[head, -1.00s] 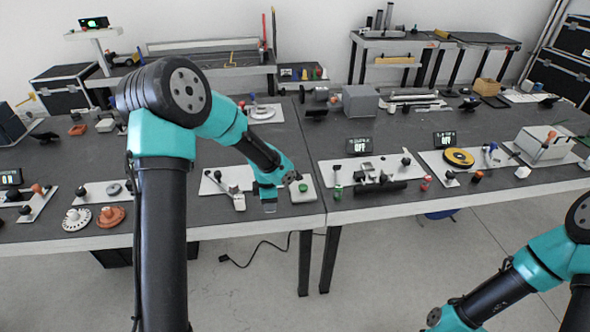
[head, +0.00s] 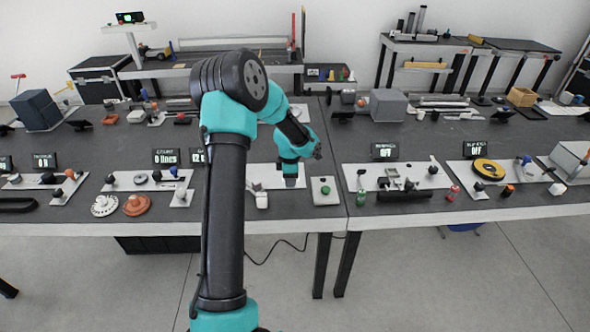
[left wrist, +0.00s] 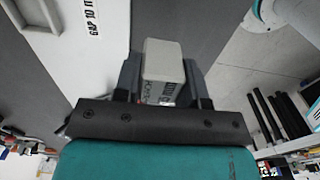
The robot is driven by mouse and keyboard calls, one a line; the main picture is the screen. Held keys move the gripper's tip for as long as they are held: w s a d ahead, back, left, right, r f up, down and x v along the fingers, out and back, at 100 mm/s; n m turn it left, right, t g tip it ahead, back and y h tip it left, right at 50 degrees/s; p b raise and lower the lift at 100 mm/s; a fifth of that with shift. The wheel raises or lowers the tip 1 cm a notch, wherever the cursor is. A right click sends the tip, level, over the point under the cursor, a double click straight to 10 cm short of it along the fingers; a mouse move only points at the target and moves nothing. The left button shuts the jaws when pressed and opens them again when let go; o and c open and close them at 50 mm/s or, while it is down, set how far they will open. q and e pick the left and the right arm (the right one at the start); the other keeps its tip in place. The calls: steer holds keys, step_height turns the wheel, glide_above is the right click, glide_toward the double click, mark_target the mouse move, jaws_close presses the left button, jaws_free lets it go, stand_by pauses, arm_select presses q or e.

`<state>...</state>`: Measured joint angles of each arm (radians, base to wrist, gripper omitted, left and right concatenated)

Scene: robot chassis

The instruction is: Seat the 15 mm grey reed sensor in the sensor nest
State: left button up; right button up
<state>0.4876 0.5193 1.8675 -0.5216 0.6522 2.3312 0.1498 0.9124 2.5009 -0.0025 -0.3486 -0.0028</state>
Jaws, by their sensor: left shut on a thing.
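My left gripper (head: 290,181) is shut on a light grey block with printing on its side, which looks like the reed sensor (left wrist: 163,62). In the left wrist view the block sits between the two dark fingers (left wrist: 160,80). In the head view the fingers are over or near a white station plate (head: 262,176), left of a green button box; the sensor is too small to make out there. I cannot tell which feature is the sensor nest. My right gripper is out of view.
The green button box (head: 325,191) stands right of the gripper and a small white piece (head: 262,200) to its left. Right of the table seam is another station plate (head: 395,177) with a black bar (head: 404,196). A display (head: 386,151) reads OFF.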

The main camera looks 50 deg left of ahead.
arm_select(q)
steer(key=w+a, duration=0.3)
steer(key=a, duration=0.1)
steer(key=w+a+f, duration=0.1)
steer(key=w+a, duration=0.2)
steer(key=w, duration=0.1)
steer(key=w+a, duration=0.3)
steer(key=a, duration=0.1)
steer(key=shift+w+a+f, duration=0.15)
steer(key=shift+a+f, duration=0.05)
steer(key=shift+a, duration=0.1)
steer(key=shift+w+a+f, duration=0.1)
steer(key=shift+w+a, duration=0.1)
steer(key=shift+f, duration=1.7)
steer(key=shift+f, duration=0.1)
steer(key=o, duration=0.9)
